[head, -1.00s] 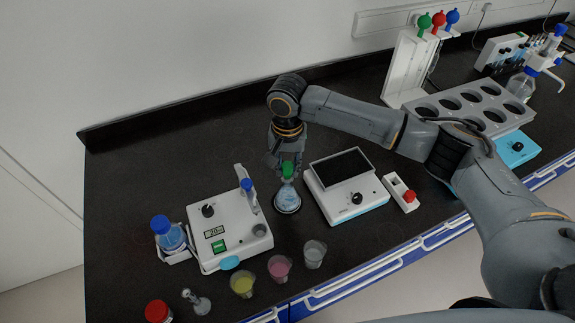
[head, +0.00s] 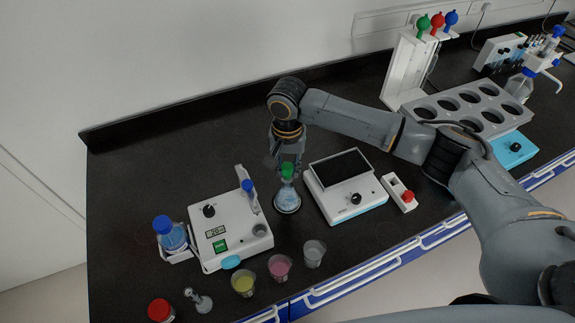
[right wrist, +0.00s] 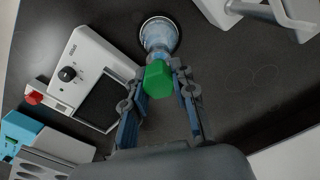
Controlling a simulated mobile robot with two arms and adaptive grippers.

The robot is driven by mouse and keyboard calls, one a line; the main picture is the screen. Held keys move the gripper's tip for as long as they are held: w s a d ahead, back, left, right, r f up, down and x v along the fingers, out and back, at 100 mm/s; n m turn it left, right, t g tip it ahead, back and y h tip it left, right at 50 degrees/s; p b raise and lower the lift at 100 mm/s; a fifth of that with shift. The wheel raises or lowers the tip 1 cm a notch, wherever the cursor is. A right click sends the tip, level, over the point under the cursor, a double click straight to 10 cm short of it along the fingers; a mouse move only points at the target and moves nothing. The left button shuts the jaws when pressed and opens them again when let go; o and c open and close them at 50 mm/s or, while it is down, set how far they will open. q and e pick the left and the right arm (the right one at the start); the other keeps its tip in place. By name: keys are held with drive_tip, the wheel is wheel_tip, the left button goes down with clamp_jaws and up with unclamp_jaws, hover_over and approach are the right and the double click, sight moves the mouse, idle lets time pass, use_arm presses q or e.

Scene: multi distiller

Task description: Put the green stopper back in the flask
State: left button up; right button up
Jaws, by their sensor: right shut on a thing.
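The flask (head: 287,200), clear with bluish contents, stands upright on the black bench between two white devices. The green stopper (head: 287,170) is at the top of the flask's neck. My right gripper (head: 286,163) comes down from above and is shut on the green stopper. In the right wrist view the green stopper (right wrist: 158,78) sits between the two fingers, in line with the neck of the flask (right wrist: 159,38). Whether the stopper is fully seated in the neck cannot be told. My left gripper is not in view.
A white device with a dark screen (head: 343,168) stands close right of the flask; a white device with a blue-topped post (head: 228,229) stands left. Cups of yellow (head: 243,283), pink (head: 280,267) and clear liquid (head: 314,253) line the front. The bench behind the flask is clear.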

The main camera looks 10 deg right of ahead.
drive_tip(key=shift+p, duration=0.65)
idle(0.8)
drive_tip(key=shift+f, duration=0.55)
idle(0.5)
drive_tip(key=o, duration=0.8)
drive_tip(key=shift+r, duration=0.1)
wheel_tip(320, 180, up, 12)
drive_tip(key=shift+f, duration=0.1)
idle(0.4)
